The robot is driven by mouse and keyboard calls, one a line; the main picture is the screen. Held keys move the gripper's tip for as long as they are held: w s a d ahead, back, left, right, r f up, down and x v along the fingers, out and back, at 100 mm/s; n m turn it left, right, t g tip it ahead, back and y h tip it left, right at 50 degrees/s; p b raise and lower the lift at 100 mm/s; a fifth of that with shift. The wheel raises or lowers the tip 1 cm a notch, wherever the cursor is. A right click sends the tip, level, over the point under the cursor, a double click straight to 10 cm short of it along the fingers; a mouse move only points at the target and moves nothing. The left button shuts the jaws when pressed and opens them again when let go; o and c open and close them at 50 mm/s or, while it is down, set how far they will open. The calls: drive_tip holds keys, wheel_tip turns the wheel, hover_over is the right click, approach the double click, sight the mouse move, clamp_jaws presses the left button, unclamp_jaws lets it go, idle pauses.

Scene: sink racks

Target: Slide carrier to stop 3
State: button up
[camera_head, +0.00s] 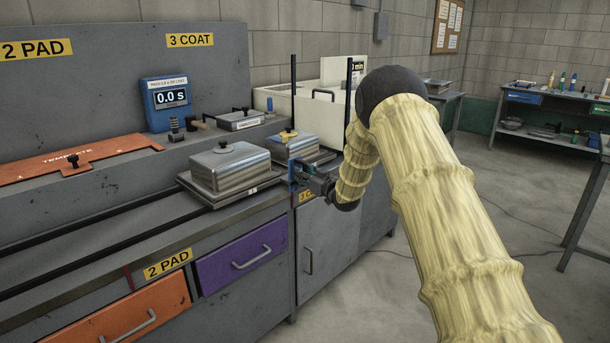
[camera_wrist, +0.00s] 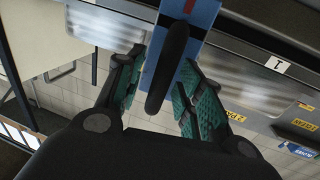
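A metal lidded box on a wide tray (camera_head: 230,170), which looks like the carrier, sits on the bench rail. My gripper (camera_head: 306,178) is at the bench's front edge, beside a blue plate (camera_head: 292,172). In the wrist view the blue plate (camera_wrist: 190,12) has a red stripe and a dark upright handle (camera_wrist: 168,65). My gripper (camera_wrist: 163,75) is open, with its teal pads on either side of the handle and gaps visible. Whether the plate belongs to the carrier is not clear.
Signs 2 PAD (camera_head: 37,49) and 3 COAT (camera_head: 190,40) are on the back panel. A blue timer (camera_head: 166,104) reads 0.0 s. An orange template (camera_head: 80,158) lies at left; black posts (camera_head: 294,90) stand beyond the boxes. The rail left of the near tray is clear.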

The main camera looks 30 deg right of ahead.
drive_tip(key=s+d, duration=0.2)
drive_tip(key=s, duration=0.9)
drive_tip(key=shift+s, duration=0.4)
drive_tip(key=s+a+f+m+g+h+p, duration=0.1)
drive_tip(key=s+a+f+g+p, duration=0.15)
drive_tip(key=s+a+f, duration=0.55)
drive_tip(key=s+a+f+m+g+p, duration=0.1)
drive_tip(key=s+a+f+g, duration=0.2)
drive_tip(key=s+f, duration=0.5)
drive_tip(key=s+a+f+g+h+p, duration=0.1)
drive_tip(key=s+a+f+g+p, duration=0.15)
drive_tip(key=s+a+f, duration=0.65)
drive_tip(key=s+a+f+g+p, duration=0.1)
drive_tip(key=s+a+f+g, duration=0.1)
drive_tip(key=s, duration=0.9)
drive_tip(key=s+a+f+g+p, duration=0.2)
drive_tip(key=s+a+f+g, duration=0.1)
drive_tip(key=s, duration=0.8)
drive_tip(key=s+a+f+g+p, duration=0.1)
drive_tip(key=s+a+f+g, duration=0.1)
drive_tip(key=s, duration=1)
drive_tip(key=f+g, duration=0.1)
drive_tip(key=g, duration=0.1)
drive_tip(key=shift+a+f+g+h, duration=0.15)
drive_tip(key=shift+f+g+h, duration=0.15)
drive_tip(key=shift+g+h, duration=0.1)
